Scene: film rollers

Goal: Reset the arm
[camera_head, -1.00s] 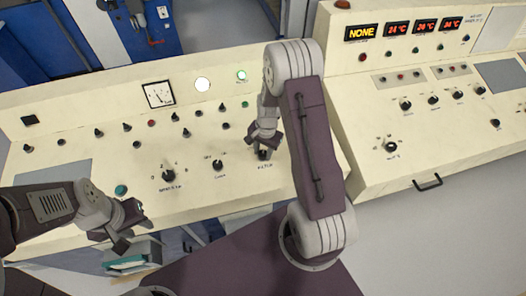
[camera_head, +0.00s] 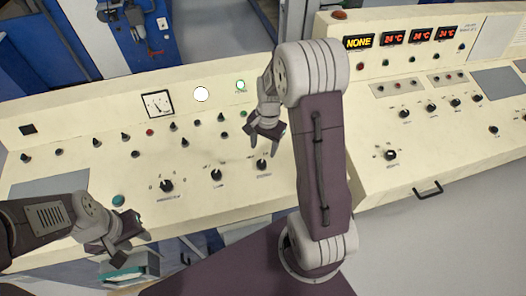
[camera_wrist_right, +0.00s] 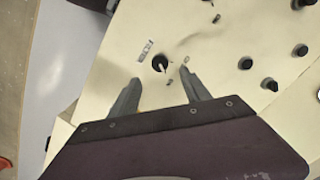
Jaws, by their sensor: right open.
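My right gripper (camera_head: 266,146) is open and empty above the near control panel (camera_head: 85,150). Its two fingers are apart in the right wrist view (camera_wrist_right: 155,78). A black knob (camera_head: 262,164) stands just below it on the panel, clear of the fingers. In the right wrist view that knob (camera_wrist_right: 160,63) shows between the fingertips, beside a small printed label. My left gripper (camera_head: 132,248) is at the lower left, near the panel's front edge, with its fingers apart and nothing visible in them.
More black knobs (camera_head: 166,186) (camera_head: 216,175) and a teal button (camera_head: 118,200) line the panel front. A gauge (camera_head: 158,104) and lit round lamp (camera_head: 201,94) sit behind. A second console (camera_head: 440,135) with red displays stands right. A teal-topped box (camera_head: 126,272) is below the left gripper.

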